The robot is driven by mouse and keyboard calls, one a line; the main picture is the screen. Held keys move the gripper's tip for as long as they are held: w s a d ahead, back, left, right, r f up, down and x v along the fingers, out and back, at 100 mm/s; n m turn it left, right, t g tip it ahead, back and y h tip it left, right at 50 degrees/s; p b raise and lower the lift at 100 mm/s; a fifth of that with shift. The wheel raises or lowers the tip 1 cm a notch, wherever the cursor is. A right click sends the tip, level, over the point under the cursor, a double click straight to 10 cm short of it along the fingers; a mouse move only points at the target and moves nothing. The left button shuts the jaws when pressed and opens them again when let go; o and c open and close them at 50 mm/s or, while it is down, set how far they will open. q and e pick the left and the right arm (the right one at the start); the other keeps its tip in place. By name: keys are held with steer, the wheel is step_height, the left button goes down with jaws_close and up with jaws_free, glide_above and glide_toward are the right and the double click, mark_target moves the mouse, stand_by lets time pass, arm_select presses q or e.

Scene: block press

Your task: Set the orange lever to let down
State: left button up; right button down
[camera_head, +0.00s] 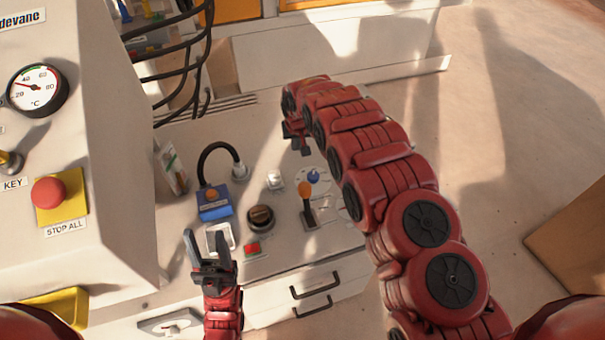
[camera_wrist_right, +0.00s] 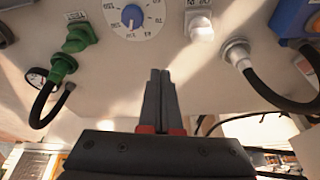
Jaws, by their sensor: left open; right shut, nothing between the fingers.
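The orange lever (camera_head: 305,189) has an orange knob on a dark stem and stands on the panel top, right of a black round knob (camera_head: 261,218). It stands roughly upright in the head view; its set position cannot be read. My right gripper (camera_head: 305,149) is beyond the lever, apart from it, near the back of the panel. In the right wrist view the right gripper (camera_wrist_right: 160,72) is shut and empty, and the lever is not seen there. My left gripper (camera_head: 206,241) is open and empty, near the panel's front, left of the lever.
A blue dial (camera_head: 313,177) sits close behind the lever. A white switch (camera_head: 274,179), a blue box (camera_head: 214,204) with a black cable and a red button (camera_head: 252,249) share the panel. A control cabinet with a red stop button (camera_head: 48,193) rises at left.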

mark_target(306, 202)
steer(key=s+d+r+g, duration=0.1)
steer(key=s+r+g, duration=0.15)
steer(key=s, duration=0.25)
step_height(306, 202, down, 10)
steer(key=w+b, duration=0.2)
steer(key=shift+t+h, duration=0.25)
steer(key=shift+h, duration=0.15)
steer(key=s+p, duration=0.1)
steer(key=p, duration=0.3)
steer(key=s+r+p, duration=0.1)
steer(key=s+p, duration=0.1)
steer(key=p, duration=0.2)
steer(key=s+p, duration=0.1)
steer(key=p, duration=0.3)
steer(key=shift+s+d+r, duration=0.15)
steer(key=shift+d+r, duration=0.05)
steer(key=shift+d, duration=0.2)
steer(key=shift+s+r+p, duration=0.15)
steer(key=shift+s+p, duration=0.05)
steer(key=shift+p, duration=0.15)
